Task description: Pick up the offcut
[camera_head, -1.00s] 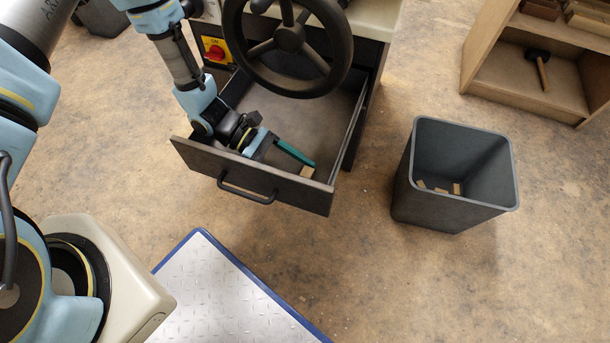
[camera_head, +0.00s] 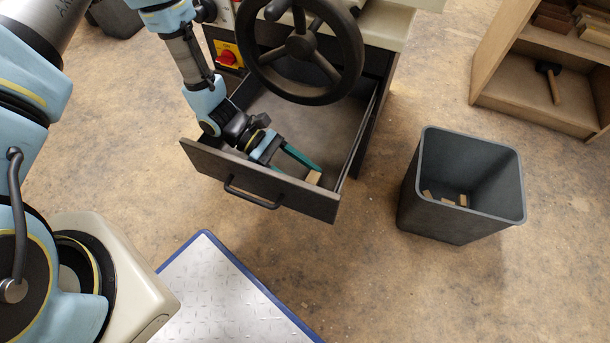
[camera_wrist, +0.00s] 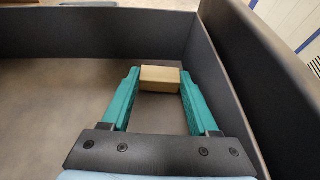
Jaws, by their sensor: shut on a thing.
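The offcut (camera_wrist: 160,78) is a small pale wooden block in the front right corner of the open drawer (camera_head: 260,187). It also shows in the head view (camera_head: 313,177), partly hidden by the drawer front. My gripper (camera_wrist: 160,82) has teal fingers and reaches down into the drawer. In the wrist view its fingertips are on both sides of the block, shut on it. In the head view the fingers (camera_head: 300,158) lie low inside the drawer, close to its front wall. Whether the block touches the drawer floor cannot be told.
The black handwheel (camera_head: 300,45) hangs over the back of the drawer. A grey bin (camera_head: 455,225) with several wood pieces stands on the floor to the right. A shelf (camera_head: 530,100) with a mallet (camera_head: 550,80) is at the upper right. Floor between drawer and bin is clear.

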